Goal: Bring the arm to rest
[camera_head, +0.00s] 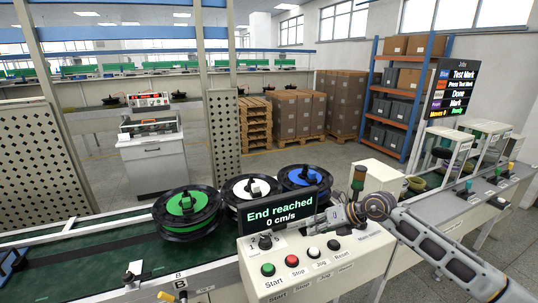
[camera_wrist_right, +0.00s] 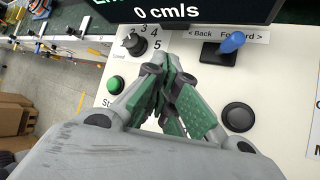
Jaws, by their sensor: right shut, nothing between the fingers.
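My right gripper (camera_head: 338,212) hangs over the right part of the white control box (camera_head: 345,262), beside the right edge of its display (camera_head: 278,210). In the right wrist view the gripper (camera_wrist_right: 170,72) has its fingers together and empty, in front of the panel. The display reads "End reached, 0 cm/s". A green button (camera_wrist_right: 116,84), a speed knob (camera_wrist_right: 135,43), a blue-topped lever (camera_wrist_right: 232,42) and a black button (camera_wrist_right: 238,117) show around the fingers. I cannot tell the exact gap between fingertips and panel. My left gripper is not in view.
Three black-rimmed wheels, with green (camera_head: 187,205), white (camera_head: 250,188) and blue (camera_head: 303,177) centres, lie on the conveyor (camera_head: 120,250) behind the box. A job screen (camera_head: 452,88) stands at the right above a grey bench (camera_head: 470,200). Pallets of boxes (camera_head: 298,112) stand farther back.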

